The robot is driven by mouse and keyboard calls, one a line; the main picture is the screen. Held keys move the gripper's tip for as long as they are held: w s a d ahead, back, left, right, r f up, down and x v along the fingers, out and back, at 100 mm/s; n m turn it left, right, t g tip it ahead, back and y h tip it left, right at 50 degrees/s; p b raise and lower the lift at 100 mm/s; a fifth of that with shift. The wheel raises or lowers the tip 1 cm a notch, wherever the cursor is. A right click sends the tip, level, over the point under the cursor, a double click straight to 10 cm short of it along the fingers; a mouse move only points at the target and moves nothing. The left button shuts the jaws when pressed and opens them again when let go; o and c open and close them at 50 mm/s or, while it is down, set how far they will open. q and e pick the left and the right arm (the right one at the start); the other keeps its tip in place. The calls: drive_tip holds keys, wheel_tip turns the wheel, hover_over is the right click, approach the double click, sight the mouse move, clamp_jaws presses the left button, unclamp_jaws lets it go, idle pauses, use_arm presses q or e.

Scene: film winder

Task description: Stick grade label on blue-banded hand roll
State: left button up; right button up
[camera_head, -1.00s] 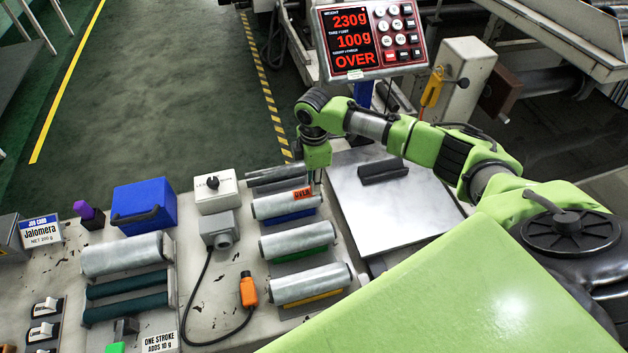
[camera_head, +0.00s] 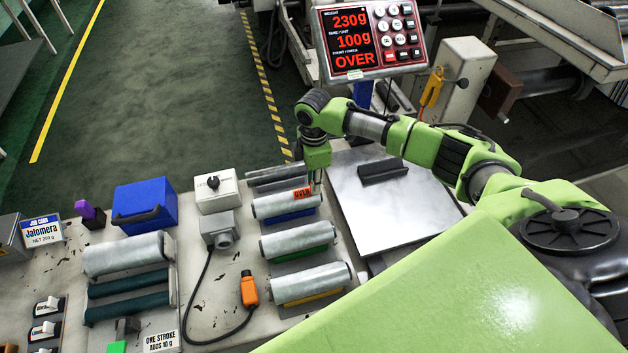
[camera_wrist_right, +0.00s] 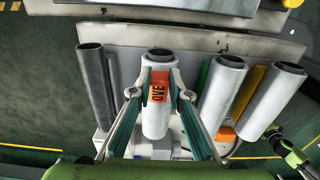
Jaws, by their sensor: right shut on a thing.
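The blue-banded hand roll (camera_head: 272,208) is a grey film roll lying beside a blue strip, at the far end of a row of rolls. It also shows in the wrist view (camera_wrist_right: 155,122). The orange grade label (camera_head: 301,194) with "OVER" on it lies against this roll's upper surface; it also shows in the wrist view (camera_wrist_right: 159,86). I cannot tell whether it is stuck down. My right gripper (camera_head: 314,187) comes down from above at the roll's right end, its fingers shut on the label's sides.
Green-banded (camera_head: 295,240) and yellow-banded (camera_head: 305,284) rolls lie nearer. A bare dark roll bar (camera_head: 275,174) lies behind. A steel scale plate (camera_head: 400,215) is to the right; its display (camera_head: 372,40) reads 230 g, OVER. A blue box (camera_head: 145,205) stands left.

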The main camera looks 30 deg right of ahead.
drive_tip(key=shift+s+f, duration=0.15)
drive_tip(key=o, duration=0.7)
drive_tip(key=shift+o, duration=0.2)
